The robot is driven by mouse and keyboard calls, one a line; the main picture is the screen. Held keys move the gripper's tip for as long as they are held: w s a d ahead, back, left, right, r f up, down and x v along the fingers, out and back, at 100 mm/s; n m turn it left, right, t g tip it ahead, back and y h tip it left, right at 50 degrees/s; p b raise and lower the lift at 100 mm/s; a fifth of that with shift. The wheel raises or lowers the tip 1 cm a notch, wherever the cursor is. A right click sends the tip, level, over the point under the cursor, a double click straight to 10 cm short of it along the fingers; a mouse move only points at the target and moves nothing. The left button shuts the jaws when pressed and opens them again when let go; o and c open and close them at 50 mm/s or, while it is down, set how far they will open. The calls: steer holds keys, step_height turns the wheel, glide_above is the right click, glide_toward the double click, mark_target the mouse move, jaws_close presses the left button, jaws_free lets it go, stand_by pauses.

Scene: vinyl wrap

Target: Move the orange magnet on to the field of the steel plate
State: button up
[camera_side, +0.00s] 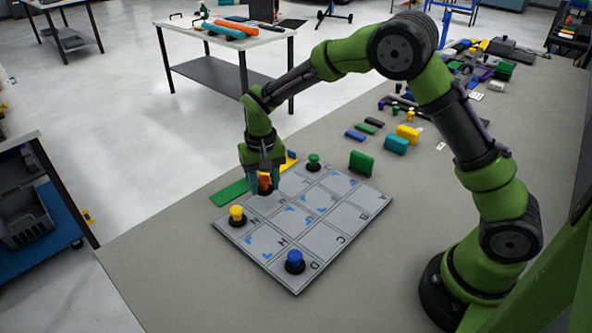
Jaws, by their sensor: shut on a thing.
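The orange magnet (264,183) has a knob-like top and a dark base. My gripper (263,179) is shut on it, fingers pointing down over the far left part of the steel plate. The steel plate (322,237) is a grey board on the table, divided into lettered fields with small blue marks. I cannot tell whether the magnet's base touches the plate, nor read the letter of the field under it.
On the plate stand a yellow magnet (237,216), a blue magnet (295,262) and a green magnet (314,162). A green strip (231,193) lies at the plate's left edge. A green block (361,162) stands behind it, with several coloured blocks farther right. Table in front is clear.

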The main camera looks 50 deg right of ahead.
mark_target(265, 183)
steer(key=shift+s+f, duration=0.1)
steer(key=shift+f, duration=1.45)
steer(key=shift+f, duration=0.1)
steer(key=o, duration=1.2)
steer(key=shift+c, duration=0.2)
step_height(265, 183, up, 12)
steer(key=shift+r, duration=0.2)
steer(key=s+d+r+t+y, duration=0.1)
steer(key=s+d+r+t, duration=0.1)
steer(key=s+r, duration=0.5)
steer(key=s+d+r+t+y, duration=0.1)
steer(key=s+d+r+t, duration=0.15)
steer(key=s+r, duration=0.45)
steer(key=s+f+n+t, duration=0.1)
steer(key=s+f+t, duration=0.1)
steer(key=s, duration=0.7)
steer(key=shift+s+f+t, duration=0.15)
steer(key=shift+f+t, duration=0.2)
steer(key=shift+f, duration=0.45)
